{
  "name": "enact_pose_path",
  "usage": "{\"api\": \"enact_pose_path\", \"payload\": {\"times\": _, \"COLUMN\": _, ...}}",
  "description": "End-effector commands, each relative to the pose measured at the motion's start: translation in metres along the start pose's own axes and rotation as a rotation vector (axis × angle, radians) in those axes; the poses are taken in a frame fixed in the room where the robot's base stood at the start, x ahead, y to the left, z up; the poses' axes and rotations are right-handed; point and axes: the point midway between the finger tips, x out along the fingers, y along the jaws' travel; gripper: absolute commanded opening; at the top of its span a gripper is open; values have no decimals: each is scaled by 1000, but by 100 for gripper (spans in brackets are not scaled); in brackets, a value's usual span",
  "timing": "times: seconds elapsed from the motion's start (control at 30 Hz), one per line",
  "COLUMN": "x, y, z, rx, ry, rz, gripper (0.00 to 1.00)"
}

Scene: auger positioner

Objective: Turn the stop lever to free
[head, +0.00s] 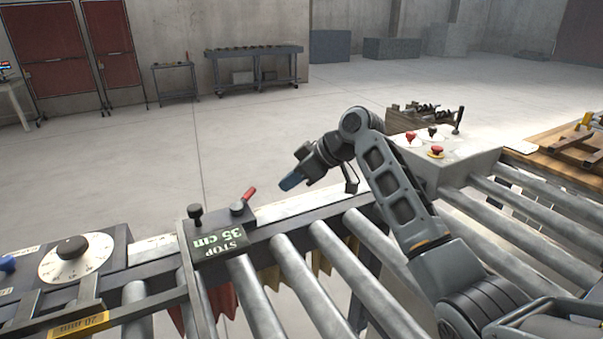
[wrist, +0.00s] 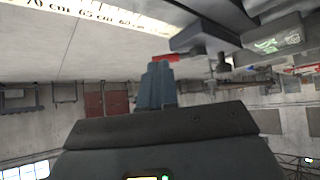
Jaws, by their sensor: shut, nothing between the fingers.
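The stop block (head: 217,240), marked "STOP 35 cm", sits on the rail beside the roller conveyor. Its lever has a red handle (head: 249,193) pointing up and to the right from a dark pivot on the block. The red handle (wrist: 160,58) also shows in the wrist view, just beyond my fingertips, with the stop block (wrist: 275,43) to its right. My gripper (head: 290,182), with blue fingers, is to the right of the handle and appears apart from it. The fingers (wrist: 158,85) are shut together and empty. No free marking is readable.
A black knob (head: 195,212) stands on the block's left. A dial box (head: 72,260) is at the left. A grey control box (head: 450,165) with red buttons is at the right. A ruler (wrist: 90,10) runs along the rail. Open floor lies beyond.

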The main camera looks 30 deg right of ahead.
Motion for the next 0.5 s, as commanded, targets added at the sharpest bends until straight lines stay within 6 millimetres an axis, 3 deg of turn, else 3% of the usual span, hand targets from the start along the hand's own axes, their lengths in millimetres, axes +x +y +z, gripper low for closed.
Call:
{"api": "enact_pose_path", "payload": {"times": 0.2, "x": 48, "y": 0, "z": 4, "rx": -2, "ry": -1, "rz": -1, "gripper": 0}}
{"api": "enact_pose_path", "payload": {"times": 0.5, "x": 75, "y": 0, "z": -18, "rx": -3, "ry": 0, "rz": 0, "gripper": 0}}
